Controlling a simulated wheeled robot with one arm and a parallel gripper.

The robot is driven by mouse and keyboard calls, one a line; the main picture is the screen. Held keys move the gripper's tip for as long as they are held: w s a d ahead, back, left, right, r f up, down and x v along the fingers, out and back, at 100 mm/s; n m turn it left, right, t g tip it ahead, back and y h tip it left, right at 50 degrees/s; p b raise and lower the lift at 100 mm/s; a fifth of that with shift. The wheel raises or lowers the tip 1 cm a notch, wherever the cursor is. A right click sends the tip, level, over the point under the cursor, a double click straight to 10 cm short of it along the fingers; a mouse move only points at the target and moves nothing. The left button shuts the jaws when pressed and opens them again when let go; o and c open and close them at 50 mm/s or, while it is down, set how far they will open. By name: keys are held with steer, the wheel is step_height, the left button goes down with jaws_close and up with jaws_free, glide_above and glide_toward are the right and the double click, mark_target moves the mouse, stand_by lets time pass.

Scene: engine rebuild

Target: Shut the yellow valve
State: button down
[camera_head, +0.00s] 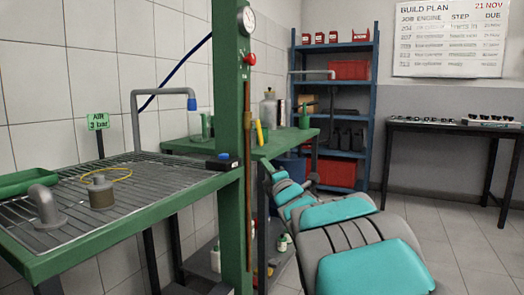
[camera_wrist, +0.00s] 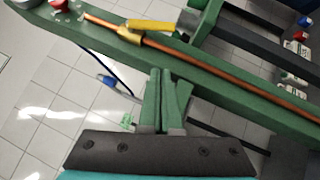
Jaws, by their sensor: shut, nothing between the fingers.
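The yellow valve's lever (camera_head: 259,132) stands upright beside the copper pipe (camera_head: 248,125) on the green post (camera_head: 231,150), roughly parallel to the pipe. In the wrist view the yellow lever (camera_wrist: 150,26) shows at the top, next to a brass body (camera_wrist: 128,37) on the copper pipe (camera_wrist: 215,65). My gripper (camera_wrist: 166,72) has green fingers pressed together with nothing between them. It is apart from the lever, which lies above the fingertips in the wrist view. In the head view my teal and grey arm reaches in from the lower right toward the post.
A gauge (camera_head: 246,19) and a red knob (camera_head: 250,59) sit higher on the post. A wire-topped bench (camera_head: 110,225) stands to the left, and a green bench (camera_head: 290,146) with cans and bottles is behind the post. A blue shelf (camera_head: 371,100) stands farther back.

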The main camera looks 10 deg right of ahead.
steer(key=p, duration=0.1)
glide_toward(261, 145)
steer(key=w+a+r, duration=0.2)
steer(key=w+a, duration=0.1)
steer(key=a, duration=0.2)
steer(key=w+d, duration=0.1)
steer(key=w+d+r+p, duration=0.1)
steer(key=shift+w+d+r, duration=0.1)
steer(key=shift+w+d, duration=0.15)
steer(key=shift+w, duration=0.1)
steer(key=shift+w+n+b, duration=0.15)
steer(key=shift+n+b, duration=0.15)
steer(key=shift+b, duration=0.35)
